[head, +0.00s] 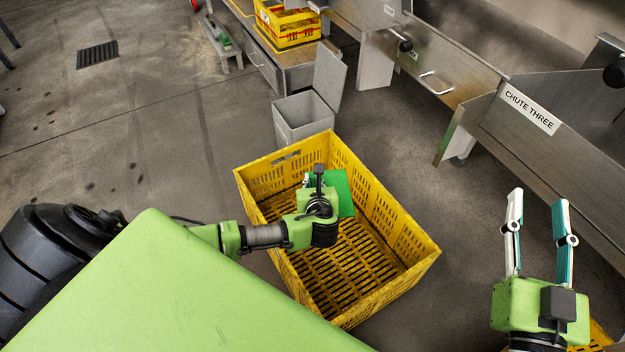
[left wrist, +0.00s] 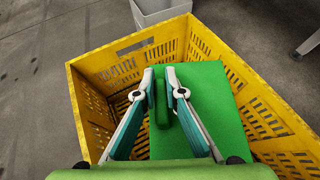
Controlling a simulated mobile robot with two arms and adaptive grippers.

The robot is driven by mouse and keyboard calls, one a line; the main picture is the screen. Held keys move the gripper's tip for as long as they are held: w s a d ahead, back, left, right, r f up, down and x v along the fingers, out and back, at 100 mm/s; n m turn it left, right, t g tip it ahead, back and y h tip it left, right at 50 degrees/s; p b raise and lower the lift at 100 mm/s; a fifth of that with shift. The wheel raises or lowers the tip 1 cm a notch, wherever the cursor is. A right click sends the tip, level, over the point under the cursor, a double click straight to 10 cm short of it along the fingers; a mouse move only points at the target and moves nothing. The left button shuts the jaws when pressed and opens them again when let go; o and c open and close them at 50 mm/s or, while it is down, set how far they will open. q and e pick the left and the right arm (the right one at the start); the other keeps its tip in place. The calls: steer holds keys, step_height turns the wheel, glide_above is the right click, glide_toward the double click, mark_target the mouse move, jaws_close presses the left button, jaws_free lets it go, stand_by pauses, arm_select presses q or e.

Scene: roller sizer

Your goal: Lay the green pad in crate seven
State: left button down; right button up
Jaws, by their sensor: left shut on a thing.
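The green pad (head: 342,190) is inside the outline of a large yellow slatted crate (head: 405,268), toward its far end. My left gripper (head: 318,176) is shut on it. In the left wrist view, the fingers (left wrist: 160,80) pinch a narrow green raised part, and the flat green pad (left wrist: 222,105) spreads to the right and below. Whether the pad touches the crate floor is hidden. No number shows on this crate, also seen in the left wrist view (left wrist: 205,45). My right gripper (head: 537,205) is open and empty, right of the crate.
A grey bin (head: 302,118) with a raised lid stands just beyond the crate. A smaller yellow crate (head: 287,28) sits on a bench farther back. A metal machine with a "CHUTE THREE" label (head: 533,108) runs along the right.

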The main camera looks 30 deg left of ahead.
arm_select(q)
steer(key=c, duration=2)
jaws_free()
steer(key=v, duration=1.2)
